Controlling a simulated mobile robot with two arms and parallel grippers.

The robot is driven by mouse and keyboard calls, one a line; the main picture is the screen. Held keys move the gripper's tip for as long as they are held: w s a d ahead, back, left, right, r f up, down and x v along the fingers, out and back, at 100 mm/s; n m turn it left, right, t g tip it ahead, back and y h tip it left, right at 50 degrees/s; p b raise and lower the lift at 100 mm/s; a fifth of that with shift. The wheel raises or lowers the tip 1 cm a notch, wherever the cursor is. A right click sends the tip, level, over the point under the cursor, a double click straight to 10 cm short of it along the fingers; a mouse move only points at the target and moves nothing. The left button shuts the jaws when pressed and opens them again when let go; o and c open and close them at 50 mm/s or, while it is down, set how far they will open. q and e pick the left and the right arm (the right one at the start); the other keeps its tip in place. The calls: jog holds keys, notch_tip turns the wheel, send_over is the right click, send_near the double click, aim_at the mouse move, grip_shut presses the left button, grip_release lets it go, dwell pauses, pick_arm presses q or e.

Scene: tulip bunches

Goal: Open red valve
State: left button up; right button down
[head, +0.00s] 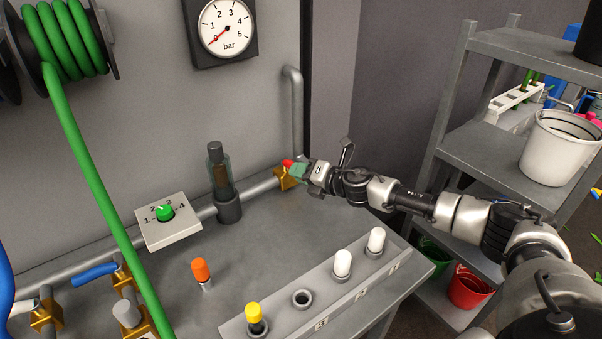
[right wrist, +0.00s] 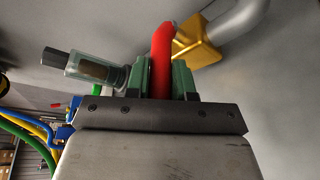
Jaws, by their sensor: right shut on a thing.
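The red valve's handle (head: 287,163) shows as a small red tip at the brass valve body (head: 288,180) on the pipe at the back of the bench. My right gripper (head: 298,170) reaches it from the right and is shut on it. In the right wrist view the red handle (right wrist: 161,60) stands between the green fingers of my right gripper (right wrist: 160,82), with the brass body (right wrist: 198,42) just beyond. The fingers hide the handle's lower part. My left gripper is not in view.
A pressure gauge (head: 226,27) has its needle near 0. A glass-sided cylinder (head: 219,175), a green dial (head: 165,212) and a blue-handled valve (head: 95,274) are left of the gripper. A rack (head: 310,301) with capped pegs lies in front. Shelves (head: 462,125) stand right.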

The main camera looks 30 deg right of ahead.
jog(key=shift+a+r+m+h+p, duration=0.15)
jog(key=shift+a+m+h+p, duration=0.2)
jog(key=shift+p, duration=0.45)
jog(key=a+m+h+p, duration=0.1)
jog(key=m+h, duration=0.2)
jog(key=h, duration=0.1)
jog(key=w+a+m+h+p, duration=0.1)
jog(key=a+m+h+p, duration=0.1)
jog(key=m+h, duration=0.1)
jog(key=a+m+h+p, duration=0.2)
jog(key=m+h, duration=0.1)
jog(key=h, duration=0.2)
jog(key=shift+w+a+f, duration=0.1)
jog(key=shift+w+f, duration=0.2)
jog(key=shift+f, duration=0.05)
jog(key=shift+w+a+m+g+h+b, duration=0.15)
jog(key=shift+w+a+m+h+b, duration=0.1)
jog(key=shift+m+h, duration=0.4)
jog(key=shift+w+a+m+g+h+b, duration=0.15)
jog(key=shift+w+m+h+b, duration=0.05)
jog(key=shift+m+h, duration=0.35)
jog(key=shift+w+a+r+m+g+h+b, duration=0.1)
jog(key=shift+w+a+m+g+h+b, duration=0.1)
jog(key=shift+m+g+h+b, duration=0.25)
jog(key=shift+w+a+m+g+h+b, duration=0.1)
jog(key=shift+w+m+g+h, duration=0.15)
jog(key=shift+h, duration=0.35)
jog(key=shift+d, duration=0.1)
